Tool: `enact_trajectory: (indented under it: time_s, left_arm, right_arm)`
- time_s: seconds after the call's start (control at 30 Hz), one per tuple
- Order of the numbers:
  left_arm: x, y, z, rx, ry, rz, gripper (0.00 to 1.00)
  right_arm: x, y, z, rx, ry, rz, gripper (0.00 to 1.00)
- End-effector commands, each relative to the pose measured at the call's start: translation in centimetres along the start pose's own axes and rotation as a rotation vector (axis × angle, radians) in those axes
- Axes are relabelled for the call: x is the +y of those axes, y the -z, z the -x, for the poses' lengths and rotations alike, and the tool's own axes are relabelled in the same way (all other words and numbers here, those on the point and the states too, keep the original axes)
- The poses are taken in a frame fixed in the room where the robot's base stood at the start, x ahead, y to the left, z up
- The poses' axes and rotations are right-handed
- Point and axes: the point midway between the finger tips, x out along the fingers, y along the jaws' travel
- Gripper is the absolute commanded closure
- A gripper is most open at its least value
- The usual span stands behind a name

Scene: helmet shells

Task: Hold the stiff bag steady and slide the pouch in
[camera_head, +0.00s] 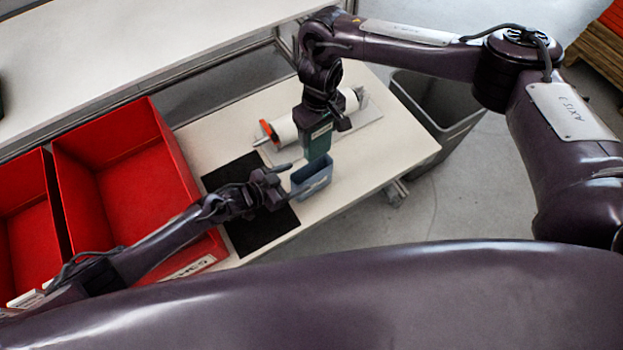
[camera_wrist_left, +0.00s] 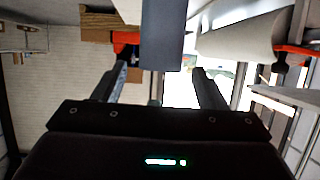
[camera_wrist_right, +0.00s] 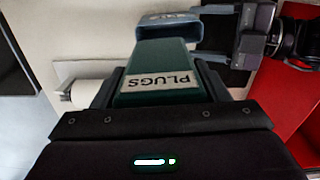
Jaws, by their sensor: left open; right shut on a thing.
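The stiff bag (camera_head: 313,183) is a blue-grey open-topped box standing on the table beside the black mat. My left gripper (camera_head: 290,182) is open, its fingers close to the bag; in the left wrist view the bag's panel (camera_wrist_left: 162,35) shows ahead, between and beyond the fingertips. I cannot tell whether they touch. My right gripper (camera_head: 319,122) is shut on the dark green pouch (camera_head: 317,142) and holds it upright over the bag's mouth. The right wrist view shows the pouch's PLUGS label (camera_wrist_right: 160,83) and the bag's rim (camera_wrist_right: 168,20). The pouch's lower end is hidden.
The black mat (camera_head: 262,233) lies under my left gripper. Red bins (camera_head: 125,165) stand on the left. A white roll with an orange-red part (camera_head: 283,131) lies behind the pouch. A grey waste bin (camera_head: 432,112) stands past the table's right end. The table's right part is clear.

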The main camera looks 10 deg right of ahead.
Motion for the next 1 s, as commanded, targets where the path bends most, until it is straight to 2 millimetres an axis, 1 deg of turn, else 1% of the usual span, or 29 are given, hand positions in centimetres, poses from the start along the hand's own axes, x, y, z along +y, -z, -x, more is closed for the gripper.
enact_trajectory:
  time_s: [0.03,0.2,0.4,0.6,0.87,1.0]
  left_arm:
    - [0.1,0.0,-0.8,0.001,-0.002,0.001,0.35]
    - [0.1,0.1,-2.7,0.001,-0.001,-0.001,0.35]
    - [0.1,0.0,-4.3,0.001,-0.001,0.0,0.35]
    - [0.0,0.0,-4.8,0.0,-0.001,-0.002,0.35]
    - [0.1,0.0,-4.9,0.001,-0.001,-0.001,0.35]
    - [0.1,0.0,-4.9,0.001,-0.001,-0.001,0.53]
  right_arm:
    - [0.0,0.0,0.0,0.0,0.0,0.0,0.56]
    - [0.0,0.0,0.0,0.0,0.0,0.0,0.56]
    - [0.0,0.0,0.0,0.0,0.0,0.0,0.56]
    - [0.0,0.0,0.0,0.0,0.0,0.0,0.56]
    - [0.0,0.0,0.0,0.0,0.0,0.0,0.56]
    - [0.0,0.0,0.0,0.0,0.0,0.0,0.56]
